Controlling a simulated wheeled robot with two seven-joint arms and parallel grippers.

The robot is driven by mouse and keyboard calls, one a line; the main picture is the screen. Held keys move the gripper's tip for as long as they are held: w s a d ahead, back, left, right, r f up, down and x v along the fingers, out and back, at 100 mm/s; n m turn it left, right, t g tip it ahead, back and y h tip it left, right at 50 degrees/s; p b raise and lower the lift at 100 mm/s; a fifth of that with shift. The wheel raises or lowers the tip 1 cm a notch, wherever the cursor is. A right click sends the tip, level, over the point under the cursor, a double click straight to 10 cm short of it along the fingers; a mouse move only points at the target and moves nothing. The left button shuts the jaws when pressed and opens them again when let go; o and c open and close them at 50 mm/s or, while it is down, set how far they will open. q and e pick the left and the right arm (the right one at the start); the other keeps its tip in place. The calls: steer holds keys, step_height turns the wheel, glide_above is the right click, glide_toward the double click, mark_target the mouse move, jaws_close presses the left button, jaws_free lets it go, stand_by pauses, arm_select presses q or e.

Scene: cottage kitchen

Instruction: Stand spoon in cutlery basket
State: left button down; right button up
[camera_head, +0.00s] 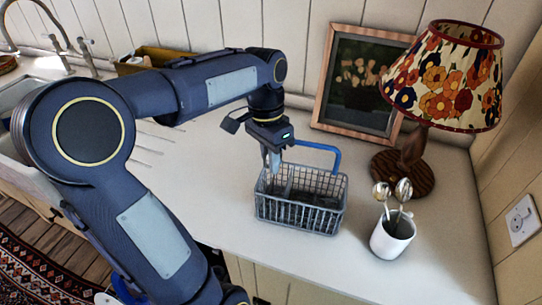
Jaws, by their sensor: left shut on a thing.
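The cutlery basket (300,210) is a grey wire basket with a blue handle (322,148), upright on the white counter. My left gripper (273,160) points down over the basket's back left part, its fingertips near or just inside the rim. It is shut on the spoon, which is hard to make out between the fingers and the basket wires. I cannot tell whether the spoon touches the basket floor. Two more spoons (393,190) stand in a white mug (392,236) to the right of the basket. My right gripper is out of view.
A lamp with a flowered shade (446,77) and wooden base stands behind the mug. A framed picture (362,82) leans on the back wall. The sink (50,66) is at the far left. The counter in front of the basket (290,255) is clear.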

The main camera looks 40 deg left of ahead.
arm_select(q)
steer(key=shift+f, duration=0.25)
steer(key=c, duration=1.3)
jaws_free()
steer(key=shift+c, duration=0.2)
step_height(320, 180, up, 8)
steer(key=a, duration=0.1)
steer(key=shift+w, duration=0.15)
steer(key=shift+d+f, duration=0.1)
steer(key=shift+f, duration=0.05)
steer(key=s+d+f+n+t+h, duration=0.2)
steer(key=s+d+f+n+t, duration=0.2)
steer(key=s+d+f, duration=0.7)
steer(key=shift+s+d+f+n+t, duration=0.15)
steer(key=shift+s+d+n+t, duration=0.15)
steer(key=shift+s+t, duration=0.65)
